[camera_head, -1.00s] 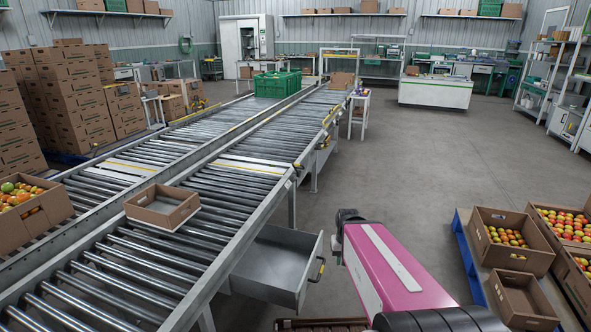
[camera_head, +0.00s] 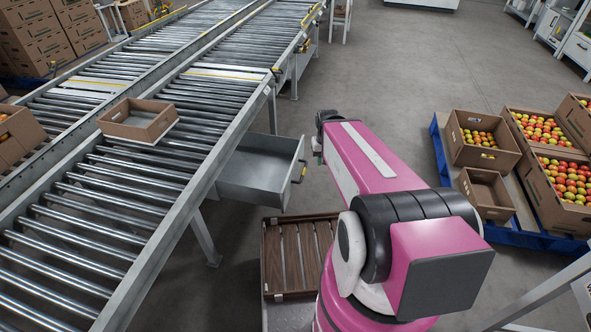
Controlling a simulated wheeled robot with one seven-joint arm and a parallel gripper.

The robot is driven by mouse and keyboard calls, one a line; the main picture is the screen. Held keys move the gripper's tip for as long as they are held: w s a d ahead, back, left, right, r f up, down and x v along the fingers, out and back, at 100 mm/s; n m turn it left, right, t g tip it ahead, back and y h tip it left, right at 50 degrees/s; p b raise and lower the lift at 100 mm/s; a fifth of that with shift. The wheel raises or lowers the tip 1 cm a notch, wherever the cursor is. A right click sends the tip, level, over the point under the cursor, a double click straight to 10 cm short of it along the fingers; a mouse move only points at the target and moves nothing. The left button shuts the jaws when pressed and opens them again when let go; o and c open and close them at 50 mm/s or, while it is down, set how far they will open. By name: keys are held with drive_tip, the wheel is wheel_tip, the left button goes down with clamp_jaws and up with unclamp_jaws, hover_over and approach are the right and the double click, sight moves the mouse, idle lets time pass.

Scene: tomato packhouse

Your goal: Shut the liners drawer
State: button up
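The liners drawer (camera_head: 252,177) is a grey metal drawer under the right side of the roller conveyor. It is pulled out, and its inside looks empty where I can see it. Its handle (camera_head: 299,172), dark with yellow ends, is on the front panel facing right. My arm, pink and white, reaches out just right of the drawer. The far end of the arm is close to the handle, with a gap seeming to lie between them. My gripper's fingers are hidden behind the arm's dark end joint, so I cannot see whether they are open or shut.
The roller conveyor (camera_head: 120,210) runs along the left with an empty cardboard tray (camera_head: 138,121) on it. A conveyor leg (camera_head: 203,238) stands near the drawer. Tomato boxes (camera_head: 480,140) on a blue pallet (camera_head: 446,165) stand at right. Floor beyond my arm is clear.

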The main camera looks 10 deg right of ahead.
drive_tip(key=shift+w+f, duration=0.1)
drive_tip(key=shift+w, duration=0.15)
clamp_jaws()
drive_tip(key=w+d+f+m+t+y, duration=0.1)
drive_tip(key=w+d+f+y, duration=0.15)
drive_tip(key=w, duration=0.55)
drive_tip(key=w+d+f+m+t+y, duration=0.1)
drive_tip(key=w+d+m+y, duration=0.15)
drive_tip(key=w, duration=0.45)
drive_tip(key=w+d+f+m+t+y, duration=0.1)
drive_tip(key=w+d+f+y, duration=0.2)
drive_tip(key=w, duration=0.5)
approach(302, 143)
drive_tip(key=shift+n+y, duration=0.25)
drive_tip(key=shift+y, duration=0.15)
drive_tip(key=a+f, duration=0.1)
drive_tip(key=w+f, duration=0.1)
drive_tip(key=f, duration=0.1)
drive_tip(key=a+f, duration=0.1)
drive_tip(key=f, duration=0.1)
drive_tip(key=shift+w+a+f, duration=0.15)
drive_tip(key=shift+a+f, duration=0.1)
drive_tip(key=shift+a, duration=0.1)
drive_tip(key=shift+w+a, duration=0.25)
drive_tip(key=shift+a, duration=0.35)
drive_tip(key=shift+a, duration=0.15)
